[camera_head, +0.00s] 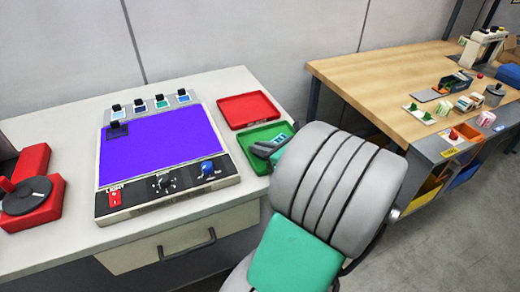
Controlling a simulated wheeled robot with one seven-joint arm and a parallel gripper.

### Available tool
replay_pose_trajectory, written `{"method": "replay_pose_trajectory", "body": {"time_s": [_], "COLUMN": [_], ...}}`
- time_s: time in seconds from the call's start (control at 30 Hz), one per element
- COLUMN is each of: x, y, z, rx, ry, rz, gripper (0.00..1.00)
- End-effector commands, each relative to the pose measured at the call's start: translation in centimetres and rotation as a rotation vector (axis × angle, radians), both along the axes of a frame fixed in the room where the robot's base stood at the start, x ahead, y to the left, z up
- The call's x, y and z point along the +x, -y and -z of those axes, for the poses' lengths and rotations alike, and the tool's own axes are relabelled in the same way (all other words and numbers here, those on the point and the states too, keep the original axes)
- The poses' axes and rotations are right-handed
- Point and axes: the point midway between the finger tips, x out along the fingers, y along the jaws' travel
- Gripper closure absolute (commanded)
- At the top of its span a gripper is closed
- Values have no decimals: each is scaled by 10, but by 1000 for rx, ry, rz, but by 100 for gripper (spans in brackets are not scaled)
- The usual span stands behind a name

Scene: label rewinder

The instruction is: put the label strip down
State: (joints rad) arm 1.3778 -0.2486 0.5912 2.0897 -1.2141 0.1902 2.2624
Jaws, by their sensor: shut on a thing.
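My gripper (267,148) is a dark shape over the green tray (248,137), mostly hidden behind my own grey arm. It is shut on a label strip. A small blue-teal patch (281,139) beside the fingers looks like part of that strip; the rest is hidden. I cannot tell whether it touches the tray floor. A dark strip with a black knob (117,130) lies on the upper left of the lit purple panel (160,150). Several similar strips with black knobs and blue or teal patches stand in a row (150,103) behind the panel.
An empty red tray (248,110) lies behind the green one. A red device with a dark disc (30,195) stands at the left. A wooden bench (375,85) with several small items is at the right. Grey floor shows at the lower right.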

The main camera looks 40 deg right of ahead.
Motion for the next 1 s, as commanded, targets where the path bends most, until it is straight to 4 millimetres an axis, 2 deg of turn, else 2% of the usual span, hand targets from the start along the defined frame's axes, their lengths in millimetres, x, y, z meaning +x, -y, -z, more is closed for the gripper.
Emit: {"method": "replay_pose_trajectory", "body": {"time_s": [0.23, 0.27, 0.37, 0.67, 0.77, 1.0], "x": [0, 0, 0, 0, -14, -71], "y": [0, 0, 0, 0, 3, 10], "z": [1, 2, 2, -1, -9, -33], "rx": [0, -1, -1, -3, -1, -2], "ry": [0, 0, 0, 0, 0, 0], "rz": [0, 0, 0, 0, 6, 9], "gripper": [100, 87, 80, 80, 80, 80]}}
